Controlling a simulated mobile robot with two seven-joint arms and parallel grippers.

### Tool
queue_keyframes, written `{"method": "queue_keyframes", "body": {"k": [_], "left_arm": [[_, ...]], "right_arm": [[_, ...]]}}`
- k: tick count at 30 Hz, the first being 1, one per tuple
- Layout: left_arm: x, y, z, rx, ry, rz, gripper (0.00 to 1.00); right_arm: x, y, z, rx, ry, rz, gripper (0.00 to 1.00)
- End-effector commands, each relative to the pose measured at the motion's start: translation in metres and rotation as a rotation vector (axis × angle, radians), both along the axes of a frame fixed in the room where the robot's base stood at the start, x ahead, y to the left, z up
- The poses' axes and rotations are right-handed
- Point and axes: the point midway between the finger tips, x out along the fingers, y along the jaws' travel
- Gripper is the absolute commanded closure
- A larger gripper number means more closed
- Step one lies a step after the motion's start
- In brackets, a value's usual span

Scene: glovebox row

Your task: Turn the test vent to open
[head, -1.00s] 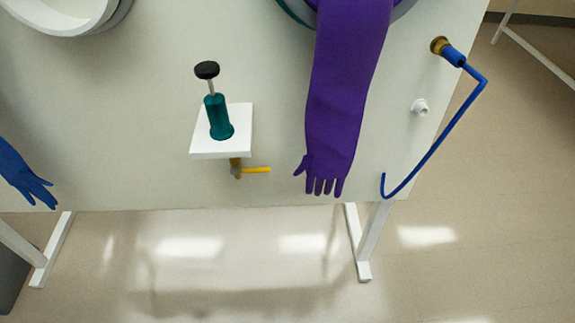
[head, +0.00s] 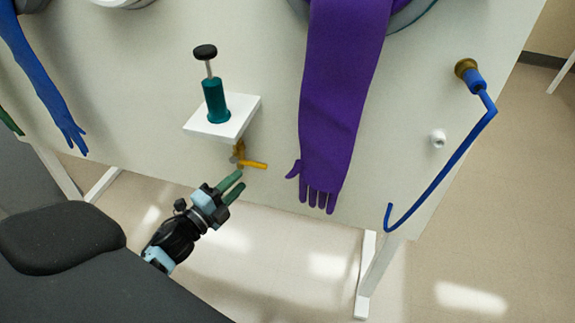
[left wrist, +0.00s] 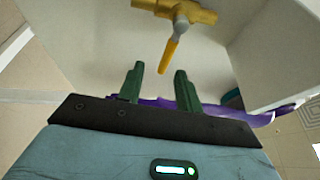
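The test vent is a small brass valve (head: 238,153) with a yellow lever (head: 254,164), under the white shelf on the panel. In the head view the lever points right. In the left wrist view the brass valve body (left wrist: 185,12) and its yellow lever (left wrist: 170,55) show beyond the fingers. My left gripper (head: 235,187) has green fingers, just below and left of the lever. In the left wrist view its fingertips (left wrist: 157,72) are apart with nothing between them, short of the lever. My right gripper is not in view.
A white shelf (head: 195,127) with a teal pump (head: 215,101) sits above the valve. A purple glove (head: 335,110) hangs close to the right of the lever. A blue hooked pipe (head: 450,155) is farther right, and a blue glove (head: 45,85) hangs at the left.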

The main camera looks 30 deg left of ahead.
Motion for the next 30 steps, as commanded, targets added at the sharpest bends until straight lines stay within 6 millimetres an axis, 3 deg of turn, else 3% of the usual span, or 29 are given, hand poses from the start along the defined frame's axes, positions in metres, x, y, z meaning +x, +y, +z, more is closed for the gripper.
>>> {"method": "queue_keyframes", "body": {"k": [14,24,30], "left_arm": [[0.018,0.003,0.011,0.056,-0.039,-0.011,0.65],[0.066,-0.005,0.015,0.054,-0.039,-0.010,0.65],[0.083,-0.007,0.015,0.055,-0.038,-0.010,0.65]], "right_arm": [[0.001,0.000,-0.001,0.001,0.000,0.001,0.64],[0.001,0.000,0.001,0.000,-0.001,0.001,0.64],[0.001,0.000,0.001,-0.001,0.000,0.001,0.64]]}}
